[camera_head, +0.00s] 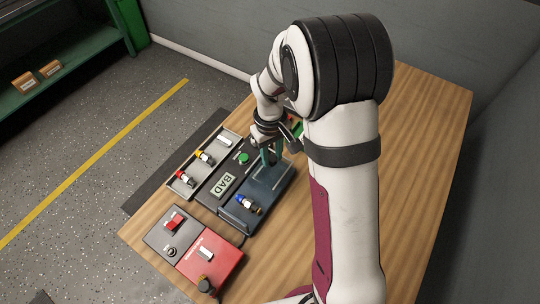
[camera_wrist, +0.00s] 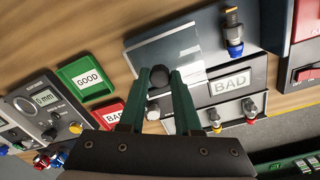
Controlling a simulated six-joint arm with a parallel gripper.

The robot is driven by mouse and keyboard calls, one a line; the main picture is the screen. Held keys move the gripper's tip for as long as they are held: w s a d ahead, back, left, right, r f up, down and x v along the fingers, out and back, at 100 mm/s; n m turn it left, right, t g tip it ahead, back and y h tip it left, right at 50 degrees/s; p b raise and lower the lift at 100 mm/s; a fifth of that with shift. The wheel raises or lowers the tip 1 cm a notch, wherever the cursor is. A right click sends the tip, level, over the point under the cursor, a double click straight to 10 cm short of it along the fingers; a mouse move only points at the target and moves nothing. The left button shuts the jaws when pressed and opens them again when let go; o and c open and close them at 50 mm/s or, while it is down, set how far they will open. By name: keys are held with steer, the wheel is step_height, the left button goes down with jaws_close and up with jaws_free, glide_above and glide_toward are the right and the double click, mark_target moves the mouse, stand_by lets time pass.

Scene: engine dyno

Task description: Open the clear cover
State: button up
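The clear cover (camera_wrist: 180,47) is a see-through, greyish panel beside the BAD label in the wrist view. In the head view it appears as a bluish-grey box top (camera_head: 268,185) on the bench. A black round knob (camera_wrist: 158,77) shows at the cover. My gripper (camera_wrist: 159,74) has its two green fingers apart, one on each side of this knob; whether they touch it I cannot tell. In the head view my gripper (camera_head: 271,156) points down at the far end of the cover, partly hidden by my arm.
A BAD panel (camera_head: 223,185) and a tray of coloured connectors (camera_head: 203,157) lie left of the cover. A blue connector (camera_head: 248,204) is at its near end. A red switch box (camera_head: 211,262) stands in front. GOOD (camera_wrist: 87,79) and BAD (camera_wrist: 110,114) bins are close by.

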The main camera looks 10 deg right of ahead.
steer(key=o, duration=0.4)
steer(key=shift+o, duration=0.2)
step_height(320, 180, up, 16)
steer(key=shift+a, duration=0.25)
steer(key=shift+s+f, duration=0.1)
steer(key=s+a+f+m+y, duration=0.2)
steer(key=s+m, duration=0.7)
steer(key=s, duration=1.6)
